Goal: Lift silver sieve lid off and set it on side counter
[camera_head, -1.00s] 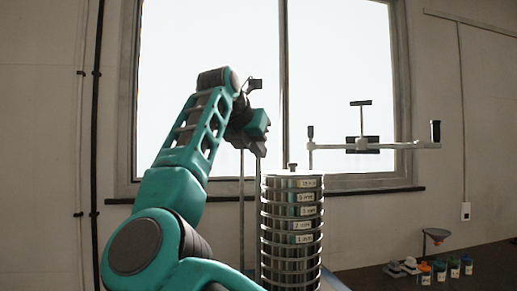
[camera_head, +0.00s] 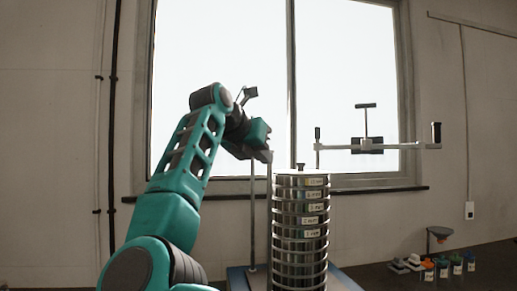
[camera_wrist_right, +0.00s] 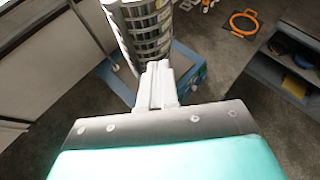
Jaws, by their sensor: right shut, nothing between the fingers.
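The silver sieve lid (camera_head: 300,174), with a small knob on top, sits on the upright stack of ringed, labelled sieves (camera_head: 300,235) in the head view. My right gripper (camera_head: 266,158) is shut and empty. In the head view it appears up and left of the lid, apart from the knob in the picture; its depth relative to the lid is hard to tell. In the right wrist view, the closed pale fingers (camera_wrist_right: 157,72) show in front of the sieve stack (camera_wrist_right: 148,25), and the lid is not clearly visible. My left gripper is not in view.
A shaker clamp bar (camera_head: 372,146) is raised right of and above the stack. Thin upright rods (camera_head: 252,225) stand left of it. The stack stands on a blue base (camera_wrist_right: 188,72).

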